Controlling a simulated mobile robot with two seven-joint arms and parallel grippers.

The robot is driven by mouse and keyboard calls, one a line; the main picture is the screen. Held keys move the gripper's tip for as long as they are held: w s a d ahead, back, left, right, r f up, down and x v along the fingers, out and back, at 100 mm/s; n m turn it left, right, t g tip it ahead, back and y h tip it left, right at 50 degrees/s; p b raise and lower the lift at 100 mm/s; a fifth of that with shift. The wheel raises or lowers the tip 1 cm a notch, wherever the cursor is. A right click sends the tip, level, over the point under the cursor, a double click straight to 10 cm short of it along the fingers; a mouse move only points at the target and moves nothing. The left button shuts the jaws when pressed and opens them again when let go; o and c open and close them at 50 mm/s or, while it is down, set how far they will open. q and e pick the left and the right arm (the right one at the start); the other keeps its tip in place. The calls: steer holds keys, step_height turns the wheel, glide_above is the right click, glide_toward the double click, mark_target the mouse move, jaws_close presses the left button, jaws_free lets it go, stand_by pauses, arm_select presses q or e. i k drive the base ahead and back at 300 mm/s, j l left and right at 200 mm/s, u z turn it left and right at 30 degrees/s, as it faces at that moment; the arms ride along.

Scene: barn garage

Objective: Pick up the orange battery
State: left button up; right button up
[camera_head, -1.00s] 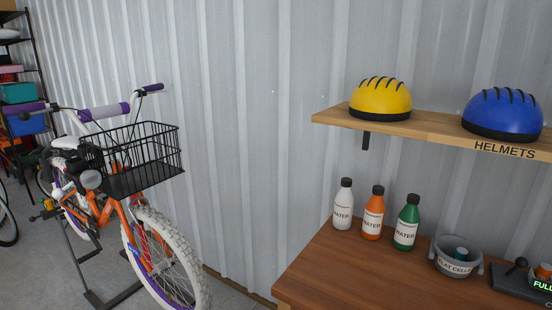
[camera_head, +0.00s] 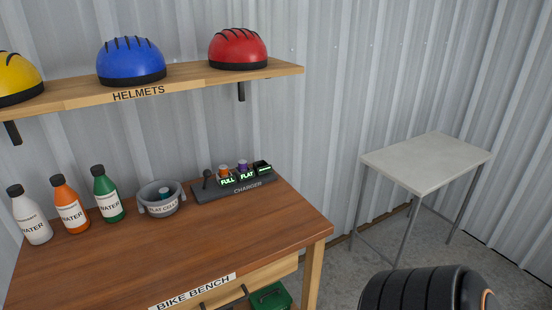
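The orange battery (camera_head: 224,170) stands in the left slot of the charger (camera_head: 235,189) on the bike bench, in the camera_head view. Only its top shows above a green "FULL" display. A purple battery (camera_head: 242,166) stands in the slot beside it, above a "FLAT" display. The third slot at the right looks empty. A black ribbed part of my own body shows at the bottom right. Neither of my grippers is in view.
A grey "FLAT CELLS" bowl (camera_head: 159,199) with a teal item stands left of the charger. Several water bottles (camera_head: 107,194) line the bench's left. The helmet shelf (camera_head: 200,79) hangs above. The bench front (camera_head: 220,235) is clear. A bare white table (camera_head: 425,160) stands right.

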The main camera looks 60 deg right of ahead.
mark_target(223, 169)
steer(key=z, duration=1.5)
